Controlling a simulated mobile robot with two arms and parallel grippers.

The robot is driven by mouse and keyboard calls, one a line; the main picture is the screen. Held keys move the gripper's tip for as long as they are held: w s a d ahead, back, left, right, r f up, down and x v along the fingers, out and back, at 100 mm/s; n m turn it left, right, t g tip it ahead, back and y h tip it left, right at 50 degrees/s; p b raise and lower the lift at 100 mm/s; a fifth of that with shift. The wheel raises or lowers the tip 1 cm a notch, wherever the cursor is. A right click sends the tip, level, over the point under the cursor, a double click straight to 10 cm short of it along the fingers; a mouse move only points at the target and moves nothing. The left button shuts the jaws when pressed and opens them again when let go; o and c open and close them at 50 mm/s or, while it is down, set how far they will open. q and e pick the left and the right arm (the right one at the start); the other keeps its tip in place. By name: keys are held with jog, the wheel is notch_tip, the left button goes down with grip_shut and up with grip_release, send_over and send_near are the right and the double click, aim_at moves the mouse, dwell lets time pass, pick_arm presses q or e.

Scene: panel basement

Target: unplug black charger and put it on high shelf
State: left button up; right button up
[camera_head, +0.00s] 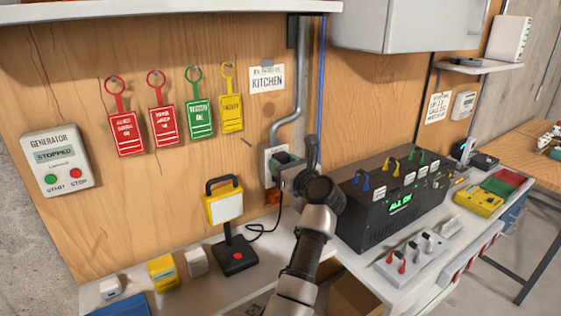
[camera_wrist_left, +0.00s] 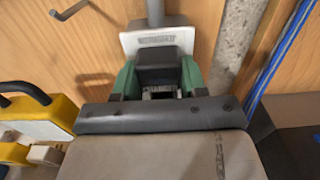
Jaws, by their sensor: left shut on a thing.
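The black charger (camera_wrist_left: 157,66) is a dark block between the green fingers of my left gripper (camera_wrist_left: 158,88) in the left wrist view. My left gripper (camera_head: 287,160) is shut on it, right at the white wall socket plate (camera_wrist_left: 158,38). The charger appears to be still against the plate; the gripper hides most of the contact. In the head view, the socket (camera_head: 270,152) is partly hidden behind the gripper. A white shelf (camera_head: 130,10) runs high along the wall at the top left. My right gripper is not in view.
A yellow work lamp (camera_head: 224,208) stands below left of the socket, with a black cable (camera_head: 262,231) beside it. A black power box (camera_head: 385,205) is close on the right. Hanging tags (camera_head: 163,122) and a grey conduit (camera_head: 299,85) are on the wall. A grey cabinet (camera_head: 395,25) hangs upper right.

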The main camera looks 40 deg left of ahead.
pick_arm(q)
jog(key=shift+c, duration=1.1)
jog(key=shift+d, duration=0.1)
jog(key=shift+d+f, duration=0.1)
jog(key=b+v, duration=0.1)
jog(key=v, duration=0.4)
jog(key=shift+s+d+b, duration=0.2)
jog(key=shift+d+b, duration=0.1)
jog(key=shift+b, duration=0.05)
